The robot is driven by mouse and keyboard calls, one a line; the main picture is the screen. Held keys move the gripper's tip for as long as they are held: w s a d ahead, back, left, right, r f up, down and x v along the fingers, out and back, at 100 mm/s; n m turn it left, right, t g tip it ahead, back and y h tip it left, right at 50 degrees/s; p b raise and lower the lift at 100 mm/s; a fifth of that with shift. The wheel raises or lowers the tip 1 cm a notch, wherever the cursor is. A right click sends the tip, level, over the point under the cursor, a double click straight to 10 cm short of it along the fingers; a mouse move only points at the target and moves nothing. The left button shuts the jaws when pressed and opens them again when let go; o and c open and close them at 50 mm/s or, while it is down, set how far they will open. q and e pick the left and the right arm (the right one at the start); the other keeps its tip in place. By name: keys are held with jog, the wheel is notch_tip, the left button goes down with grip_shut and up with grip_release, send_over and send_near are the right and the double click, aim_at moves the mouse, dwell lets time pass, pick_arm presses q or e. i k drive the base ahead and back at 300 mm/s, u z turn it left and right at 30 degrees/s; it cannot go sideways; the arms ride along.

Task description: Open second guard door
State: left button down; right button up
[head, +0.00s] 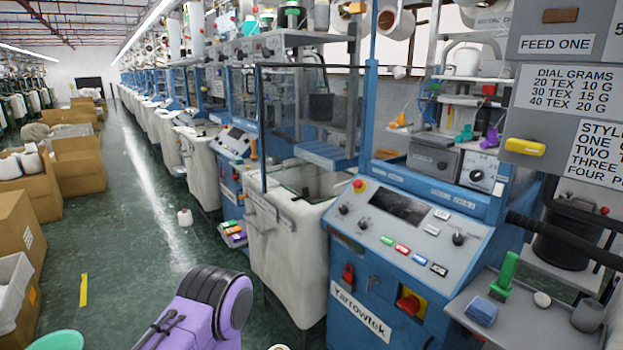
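A clear guard door (290,110) with a thin dark frame stands on the near blue knitting machine, left of its tall blue post. Its lower part is above a white fabric bin (295,255). I cannot tell from this view how far the door stands open. The machine's sloped control panel (408,225) faces me, with a dark screen and coloured buttons. A purple and black part of my arm shows at the bottom, left of the bin and apart from the door. Neither gripper's fingers are in view.
A side shelf (530,310) with a green-handled tool and a blue block juts out at the lower right. Cardboard boxes (85,165) line the left. A white cone (185,217) stands on the green floor (130,240). The aisle between is mostly clear.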

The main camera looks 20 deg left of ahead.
aim_at(260, 79)
jog(key=z, duration=0.1)
jog(key=i, duration=0.75)
jog(key=u, duration=0.85)
jog(key=i, duration=0.5)
jog(key=u, duration=0.6)
